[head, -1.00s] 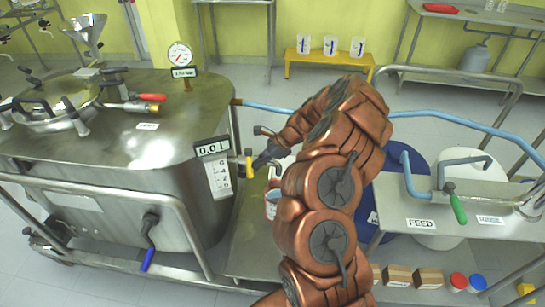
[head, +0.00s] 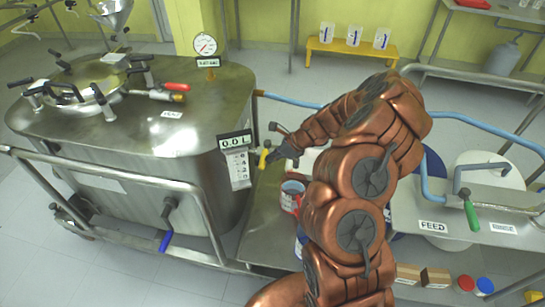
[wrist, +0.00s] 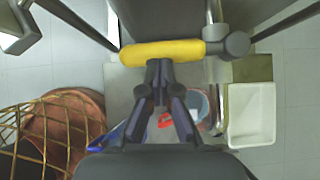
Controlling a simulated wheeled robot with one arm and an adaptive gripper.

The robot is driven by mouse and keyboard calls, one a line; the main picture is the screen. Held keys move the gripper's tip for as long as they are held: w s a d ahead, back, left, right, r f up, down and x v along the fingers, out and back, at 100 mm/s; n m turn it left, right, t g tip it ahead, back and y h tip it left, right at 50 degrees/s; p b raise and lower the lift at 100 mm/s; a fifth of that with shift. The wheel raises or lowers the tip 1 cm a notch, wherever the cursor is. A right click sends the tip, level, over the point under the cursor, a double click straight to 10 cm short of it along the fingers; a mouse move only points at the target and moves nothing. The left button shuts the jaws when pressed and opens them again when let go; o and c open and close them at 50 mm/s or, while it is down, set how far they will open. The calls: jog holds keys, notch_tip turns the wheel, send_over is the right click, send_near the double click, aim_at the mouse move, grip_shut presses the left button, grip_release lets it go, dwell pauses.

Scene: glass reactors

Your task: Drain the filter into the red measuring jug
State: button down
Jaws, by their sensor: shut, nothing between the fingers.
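The filter is the big steel vessel (head: 110,165) at left, with a litre display (head: 235,142) on its front right corner. A yellow valve handle (head: 264,158) sticks out beside the display. In the wrist view the yellow handle (wrist: 160,52) lies crosswise just ahead of my gripper (wrist: 160,66). My gripper (head: 279,153) is shut and empty, its tips at or very near the handle; contact is unclear. The red measuring jug (head: 292,197) stands below and right of the handle, partly hidden by my arm. In the wrist view its red part (wrist: 165,120) shows behind my fingers.
A white bin (wrist: 251,116) shows at right in the wrist view. A steel rail (head: 120,172) runs before the vessel. The FEED bench (head: 470,215) and blue hose (head: 290,103) lie at right. A blue-handled valve (head: 167,235) sits low on the vessel.

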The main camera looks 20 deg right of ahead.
jog(key=s+d+f+v, duration=0.1)
jog(key=d+f+v, duration=0.1)
jog(key=v, duration=1.1)
jog(key=s+a+r+n+g+p, duration=0.1)
jog(key=s+a+r+n, duration=0.35)
jog(key=a, duration=0.25)
jog(key=s+a+r+n+g, duration=0.2)
jog(key=s+a+r+n, duration=0.1)
jog(key=a+r+n, duration=0.25)
jog(key=s+a+r+n+g+p, duration=0.1)
jog(key=s+a+r+n, duration=0.3)
jog(key=a, duration=0.3)
jog(key=s+r+n+g+h, duration=0.1)
jog(key=s+r+n+h, duration=0.2)
jog(key=s, duration=0.8)
jog(key=s+r+n+g+h+p, duration=0.1)
jog(key=s+r+n+h, duration=0.2)
jog(key=s+n, duration=0.5)
jog(key=shift+s+n+g, duration=0.3)
jog(key=shift+s+g, duration=0.1)
jog(key=shift+s, duration=1.85)
jog(key=shift+r, duration=0.1)
